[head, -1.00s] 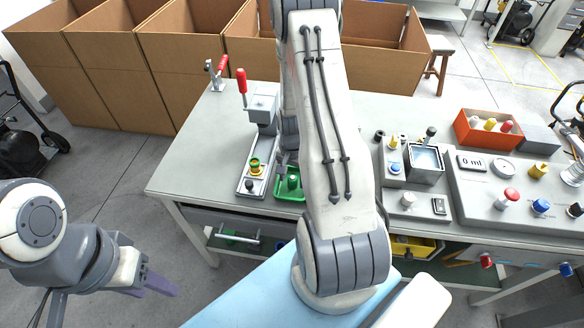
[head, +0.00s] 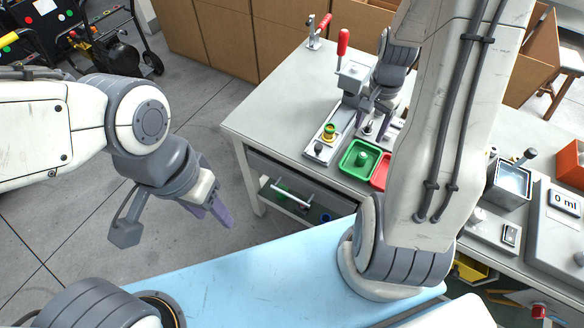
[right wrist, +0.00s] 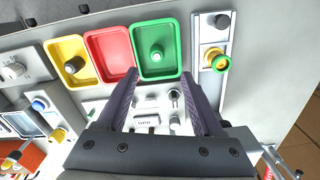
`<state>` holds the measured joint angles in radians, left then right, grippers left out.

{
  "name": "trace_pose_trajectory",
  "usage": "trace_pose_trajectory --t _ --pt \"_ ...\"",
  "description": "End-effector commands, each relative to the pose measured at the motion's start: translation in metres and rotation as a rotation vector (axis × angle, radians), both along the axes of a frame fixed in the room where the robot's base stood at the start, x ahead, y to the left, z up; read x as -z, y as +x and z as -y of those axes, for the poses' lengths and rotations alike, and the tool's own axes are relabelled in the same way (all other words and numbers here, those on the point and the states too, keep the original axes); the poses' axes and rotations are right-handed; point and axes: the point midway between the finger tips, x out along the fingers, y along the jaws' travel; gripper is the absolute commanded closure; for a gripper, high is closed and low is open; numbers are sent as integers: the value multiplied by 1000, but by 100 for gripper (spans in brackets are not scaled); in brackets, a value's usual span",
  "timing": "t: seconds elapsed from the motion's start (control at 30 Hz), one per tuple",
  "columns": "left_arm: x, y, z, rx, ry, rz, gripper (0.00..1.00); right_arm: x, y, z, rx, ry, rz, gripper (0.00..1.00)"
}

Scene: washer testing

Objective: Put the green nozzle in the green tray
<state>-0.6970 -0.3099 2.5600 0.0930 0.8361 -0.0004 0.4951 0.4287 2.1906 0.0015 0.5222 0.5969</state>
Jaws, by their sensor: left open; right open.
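The green tray (head: 349,152) lies on the table beside the clamp fixture. A small green nozzle-like piece (head: 362,160) stands upright inside it. In the right wrist view the green tray (right wrist: 137,50) is beyond my fingertips, with the piece (right wrist: 157,56) in it. A yellow nozzle with a green ring (head: 329,132) sits on the fixture's plate; it also shows in the right wrist view (right wrist: 217,61). My right gripper (head: 375,112) is open and empty, above the table just behind the green tray. My left gripper (head: 218,212) is open and empty, away from the table over the floor.
A red tray (head: 380,175) adjoins the green one; a yellow tray (right wrist: 52,62) with a dark piece is beyond it. The clamp fixture with red handles (head: 343,42) stands behind. Small metal pieces (right wrist: 152,108) lie below my right fingers. The table's left end is clear.

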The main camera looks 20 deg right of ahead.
Motion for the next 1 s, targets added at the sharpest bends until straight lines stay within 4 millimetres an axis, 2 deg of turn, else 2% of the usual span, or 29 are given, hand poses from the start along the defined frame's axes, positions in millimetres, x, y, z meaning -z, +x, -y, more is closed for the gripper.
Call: trace_pose_trajectory --t 0.07,0.13,0.27,0.3,0.4,0.5,0.6,0.7,0.83,1.0 --pt "0 0 0 0 0 0 50 -12 7 -26 -101 -2 10 32" --pt "0 0 0 0 0 0 50 -27 10 -62 -244 0 17 32" --pt "0 0 0 0 0 0 50 -61 -3 -146 -600 7 35 32" --pt "0 0 0 0 0 0 50 -70 -13 -171 -716 11 39 32" --pt "0 0 0 0 0 0 50 -89 -46 -225 -1002 22 53 32" --pt "0 0 0 0 0 0 50 -104 -85 -263 -1268 35 63 32" --pt "0 0 0 0 0 0 50 -113 -121 -285 -1481 48 71 32" --pt "0 0 0 0 0 0 50 -118 -147 -296 -1630 58 77 32" --pt "0 0 0 0 0 0 50 -120 -162 -301 -1721 65 78 32" --pt "0 0 0 0 0 0 50 -120 -165 -301 -1734 67 77 32"
